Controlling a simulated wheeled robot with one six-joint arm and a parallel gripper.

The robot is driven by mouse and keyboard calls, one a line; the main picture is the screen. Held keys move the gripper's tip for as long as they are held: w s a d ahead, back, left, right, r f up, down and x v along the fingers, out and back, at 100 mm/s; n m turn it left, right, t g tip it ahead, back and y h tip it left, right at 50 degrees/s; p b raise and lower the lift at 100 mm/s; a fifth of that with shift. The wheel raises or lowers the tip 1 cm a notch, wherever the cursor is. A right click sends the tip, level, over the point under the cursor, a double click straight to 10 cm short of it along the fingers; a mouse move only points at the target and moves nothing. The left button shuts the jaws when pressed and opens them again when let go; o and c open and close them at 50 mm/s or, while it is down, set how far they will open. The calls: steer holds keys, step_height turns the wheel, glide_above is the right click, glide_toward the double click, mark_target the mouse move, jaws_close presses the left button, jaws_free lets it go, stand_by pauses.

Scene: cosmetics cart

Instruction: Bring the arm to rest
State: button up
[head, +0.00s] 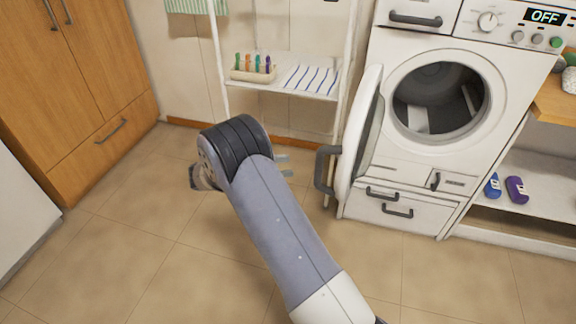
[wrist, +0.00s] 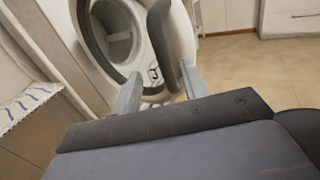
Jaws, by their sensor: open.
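My arm (head: 275,225) reaches forward over the tiled floor in the head view, its dark wrist joint bent. My gripper (head: 285,166) points right, toward the open door of the washing machine. In the wrist view the two grey fingers of my gripper (wrist: 160,86) are spread apart with nothing held between them. The dark door handle (head: 323,170) is just right of the fingertips in the head view, with a small gap. It also shows ahead of the fingers in the wrist view (wrist: 160,42). Most of the gripper body is hidden behind my wrist in the head view.
The washing machine (head: 385,150) has its round door (head: 362,135) swung open; its display reads OFF. A white shelf rack (head: 285,95) holds a tray of colourful clips (head: 254,75) and a striped cloth (head: 308,79). A wooden cabinet (head: 85,70) is at left. Floor at left is clear.

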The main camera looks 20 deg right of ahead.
mark_target(318, 165)
steer(key=shift+d, duration=0.1)
steer(key=d, duration=0.3)
steer(key=s+d, duration=0.1)
steer(key=d, duration=0.6)
steer(key=shift+s+d, duration=0.15)
steer(key=shift+s, duration=0.05)
steer(key=shift+d, duration=0.2)
steer(key=shift+s+d, duration=0.4)
steer(key=shift+s, duration=0.15)
steer(key=shift+a+f+t, duration=0.1)
steer(key=shift+a+t, duration=0.1)
steer(key=shift+t, duration=0.1)
